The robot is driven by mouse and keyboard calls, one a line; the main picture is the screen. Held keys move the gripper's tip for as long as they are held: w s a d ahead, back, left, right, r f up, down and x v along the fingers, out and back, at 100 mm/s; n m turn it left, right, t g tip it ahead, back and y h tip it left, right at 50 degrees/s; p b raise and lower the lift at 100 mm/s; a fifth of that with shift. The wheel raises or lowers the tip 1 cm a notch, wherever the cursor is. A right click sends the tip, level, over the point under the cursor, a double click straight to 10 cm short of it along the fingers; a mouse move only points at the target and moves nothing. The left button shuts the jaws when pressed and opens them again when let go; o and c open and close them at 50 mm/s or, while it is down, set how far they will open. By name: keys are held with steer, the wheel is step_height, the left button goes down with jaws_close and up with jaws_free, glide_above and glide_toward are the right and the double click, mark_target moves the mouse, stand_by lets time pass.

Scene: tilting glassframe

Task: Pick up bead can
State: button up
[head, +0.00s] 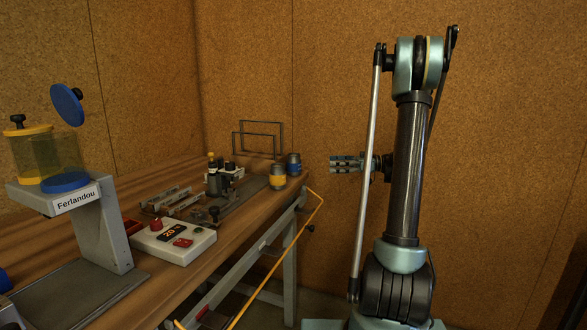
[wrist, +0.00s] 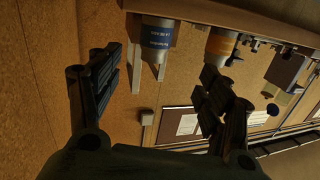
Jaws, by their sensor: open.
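Two small cans stand upright at the far right end of the workbench in the head view: a yellow-banded can (head: 278,180) and a blue-banded can (head: 294,160) just behind it. The wrist view, which appears upside down, shows the blue-labelled can (wrist: 157,38) and the yellow-labelled can (wrist: 221,45). The label print is too small to tell which is the bead can. My gripper (head: 342,163) is open and empty, off the bench's right end, apart from both cans. In the wrist view, the blue-labelled can lies beyond the gap between its fingers (wrist: 158,88).
The workbench (head: 225,205) also bears a wire rack (head: 258,140), a tool rail, a control box (head: 172,240) and a Ferlandou stand (head: 105,235). A cork wall (head: 340,80) closes the back.

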steer(key=w, duration=0.1)
glide_toward(294, 163)
steer(key=shift+n+y, duration=0.3)
steer(key=shift+n, duration=0.1)
steer(key=w+a, duration=0.1)
steer(key=a, duration=0.2)
steer(key=w+a+f, duration=0.1)
steer(key=a, duration=0.2)
steer(key=w+a, duration=0.2)
steer(key=a, duration=0.2)
steer(key=shift+f, duration=0.2)
steer(key=c, duration=1.3)
